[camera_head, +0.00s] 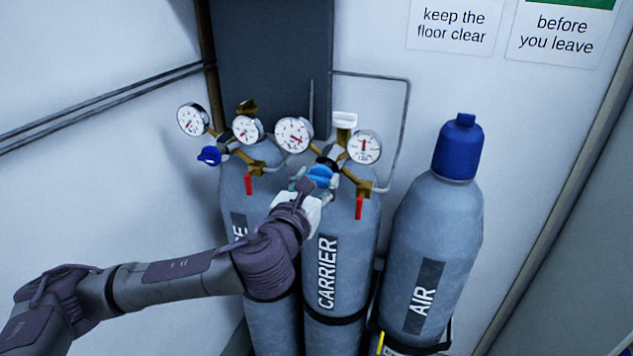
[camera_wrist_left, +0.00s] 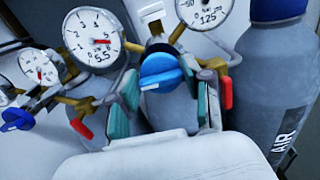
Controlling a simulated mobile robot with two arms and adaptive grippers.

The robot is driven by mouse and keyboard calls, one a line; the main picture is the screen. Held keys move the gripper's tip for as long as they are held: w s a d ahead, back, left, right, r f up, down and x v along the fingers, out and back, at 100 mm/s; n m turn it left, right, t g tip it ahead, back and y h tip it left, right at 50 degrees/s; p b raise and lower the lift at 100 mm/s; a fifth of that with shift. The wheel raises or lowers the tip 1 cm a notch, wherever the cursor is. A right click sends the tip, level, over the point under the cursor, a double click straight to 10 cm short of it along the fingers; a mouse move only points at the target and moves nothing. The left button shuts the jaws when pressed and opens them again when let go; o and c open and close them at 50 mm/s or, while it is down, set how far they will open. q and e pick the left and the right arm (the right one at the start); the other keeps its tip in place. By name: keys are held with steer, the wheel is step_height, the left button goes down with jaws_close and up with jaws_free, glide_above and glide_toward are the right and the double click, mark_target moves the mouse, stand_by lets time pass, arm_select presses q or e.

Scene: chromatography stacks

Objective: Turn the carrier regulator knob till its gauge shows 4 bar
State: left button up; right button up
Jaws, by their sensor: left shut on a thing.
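The carrier regulator has a blue knob (camera_head: 320,174) at the front of the middle cylinder, marked CARRIER (camera_head: 327,272). My left gripper (camera_head: 314,187) is at this knob, shut on it. In the left wrist view the blue knob (camera_wrist_left: 161,70) shows between the teal finger pads. The regulator's left gauge (camera_head: 293,135) also shows in the wrist view (camera_wrist_left: 93,36), its red needle pointing right, near the 5. The right gauge (camera_head: 364,147), marked 125, is partly cut off in the wrist view (camera_wrist_left: 203,12). My right gripper is not in view.
A red valve lever (camera_head: 359,207) hangs just right of the knob. A second regulator with a dark blue knob (camera_head: 209,155) stands left on another cylinder. The AIR cylinder (camera_head: 440,235) with a blue cap stands right. Pipes run along the wall behind.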

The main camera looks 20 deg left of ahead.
arm_select(q)
steer(key=n, duration=0.3)
steer(key=shift+a+n, duration=0.1)
steer(key=shift+n, duration=0.2)
steer(key=n, duration=0.4)
steer(key=shift+n, duration=0.3)
steer(key=o, duration=1.2)
steer(key=shift+w, duration=0.1)
steer(key=shift+c, duration=0.2)
steer(key=s, duration=0.7)
steer(key=shift+s+a, duration=0.2)
steer(key=shift+s, duration=0.05)
steer(key=shift+f, duration=0.1)
